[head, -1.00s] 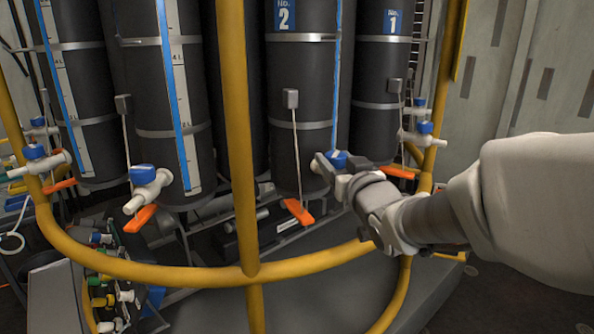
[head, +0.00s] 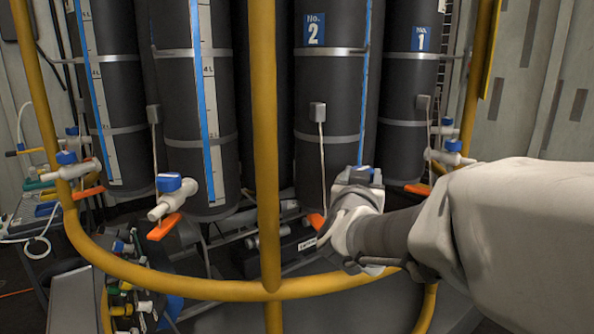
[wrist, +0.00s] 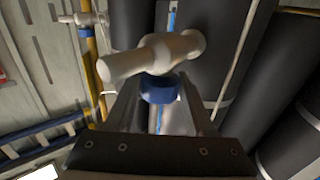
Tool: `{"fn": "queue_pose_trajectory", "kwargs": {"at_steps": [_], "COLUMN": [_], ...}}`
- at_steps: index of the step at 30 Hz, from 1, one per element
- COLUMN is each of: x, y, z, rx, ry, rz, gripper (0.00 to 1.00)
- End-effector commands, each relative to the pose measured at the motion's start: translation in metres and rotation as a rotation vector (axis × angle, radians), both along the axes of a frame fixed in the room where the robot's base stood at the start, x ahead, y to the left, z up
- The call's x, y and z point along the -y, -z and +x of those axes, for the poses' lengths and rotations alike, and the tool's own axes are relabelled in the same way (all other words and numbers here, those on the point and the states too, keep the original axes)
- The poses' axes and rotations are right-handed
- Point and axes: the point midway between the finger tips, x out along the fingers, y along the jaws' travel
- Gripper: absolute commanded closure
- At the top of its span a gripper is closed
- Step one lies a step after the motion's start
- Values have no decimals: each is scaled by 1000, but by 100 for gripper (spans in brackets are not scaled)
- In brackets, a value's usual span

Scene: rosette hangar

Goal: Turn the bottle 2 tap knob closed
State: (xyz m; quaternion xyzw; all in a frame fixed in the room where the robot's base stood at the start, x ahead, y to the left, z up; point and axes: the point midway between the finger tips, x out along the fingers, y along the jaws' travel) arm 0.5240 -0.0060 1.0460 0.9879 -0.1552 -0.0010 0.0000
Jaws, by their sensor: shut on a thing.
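Bottle 2 (head: 330,100) is a dark cylinder with a blue "No. 2" label, upright behind the yellow rail. Its tap is mostly hidden by my gripper (head: 358,180) in the head view. In the wrist view the white tap body (wrist: 150,55) has its spout pointing left. The blue tap knob (wrist: 160,88) sits between the fingers of my gripper (wrist: 160,105), which is shut on it. The exact angle of the knob is hard to tell.
The yellow rail (head: 264,150) stands in front of the bottles and curves below them. Bottle 1 (head: 408,100) is to the right. Another tap with a blue knob (head: 168,182) is at the left. Orange tabs hang below the bottles.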

Motion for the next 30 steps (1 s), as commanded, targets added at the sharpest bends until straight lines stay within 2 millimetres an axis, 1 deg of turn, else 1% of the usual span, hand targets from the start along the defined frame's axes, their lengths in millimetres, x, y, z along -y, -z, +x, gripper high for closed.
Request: {"fn": "queue_pose_trajectory", "kwargs": {"at_steps": [18,30], "x": [-1,0], "y": [-2,-2], "z": [1,1], "rx": [-1,4], "ry": [291,359], "rz": [-1,-2], "gripper": [100,100]}}
